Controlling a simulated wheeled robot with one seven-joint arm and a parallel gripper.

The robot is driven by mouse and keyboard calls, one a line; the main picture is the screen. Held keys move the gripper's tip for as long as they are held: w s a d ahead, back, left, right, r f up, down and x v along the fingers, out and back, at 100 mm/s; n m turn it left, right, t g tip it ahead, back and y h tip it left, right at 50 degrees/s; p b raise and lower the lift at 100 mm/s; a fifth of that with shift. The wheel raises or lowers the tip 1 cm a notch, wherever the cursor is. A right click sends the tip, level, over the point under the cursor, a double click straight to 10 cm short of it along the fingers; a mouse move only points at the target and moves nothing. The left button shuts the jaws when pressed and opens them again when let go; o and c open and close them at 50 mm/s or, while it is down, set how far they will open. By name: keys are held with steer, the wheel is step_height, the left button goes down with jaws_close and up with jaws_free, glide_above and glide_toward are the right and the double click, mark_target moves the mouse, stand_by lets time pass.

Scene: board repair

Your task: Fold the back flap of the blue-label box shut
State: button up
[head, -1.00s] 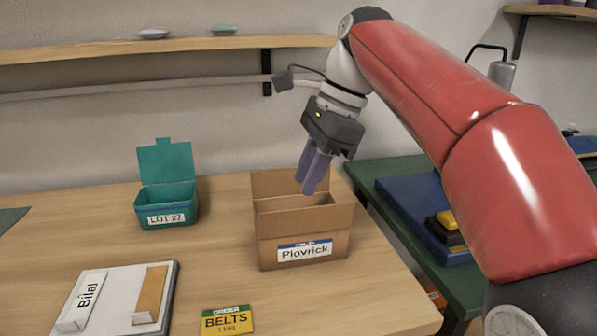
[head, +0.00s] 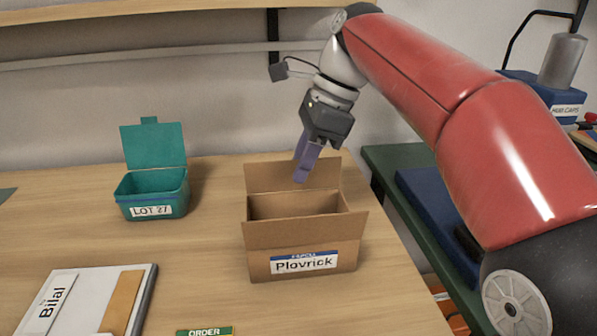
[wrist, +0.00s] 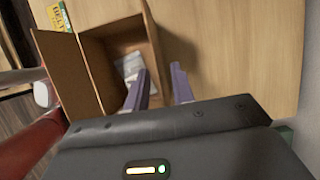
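The brown cardboard box (head: 262,267) with the blue-edged "Plovrick" label (head: 304,262) stands on the table. Its back flap (head: 270,178) stands up, and its front flap (head: 300,231) is folded outward. My gripper (head: 303,170) is above the box at the back flap, fingers pointing down and overlapping the flap in the head view. In the wrist view my gripper (wrist: 160,80) has its two purple fingers apart. One finger is over the box opening and the other outside the back flap (wrist: 154,45). I cannot tell whether either touches it. A pale item (wrist: 130,66) lies inside the box.
A teal "LOT 27" box (head: 155,195) with its lid up stands left of the cardboard box. A "Bilal" board (head: 95,300) and an order card (head: 205,331) lie in front. A green bench (head: 385,160) with a blue case is on the right. A shelf (head: 150,20) hangs above.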

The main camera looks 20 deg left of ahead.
mark_target(289, 190)
steer(key=shift+x, duration=0.95)
steer(key=shift+c, duration=0.4)
jaws_close()
steer(key=shift+f+b, duration=0.1)
steer(key=shift+b, duration=0.3)
steer(key=t+b, duration=0.1)
steer(key=b, duration=0.1)
steer(key=s+t+y+b, duration=0.1)
steer(key=b, duration=0.1)
steer(key=n+t+y+b, duration=0.1)
steer(key=t+b, duration=0.1)
steer(key=shift+s+d+f, duration=0.25)
steer(key=shift+d+f, duration=0.15)
steer(key=t+b, duration=0.1)
steer(key=b, duration=0.1)
steer(key=t+y+b, duration=0.1)
steer(key=b, duration=0.1)
steer(key=shift+s+d+n+y, duration=0.2)
steer(key=shift+s+n+y, duration=0.1)
steer(key=shift+s, duration=0.05)
steer(key=shift+r, duration=0.1)
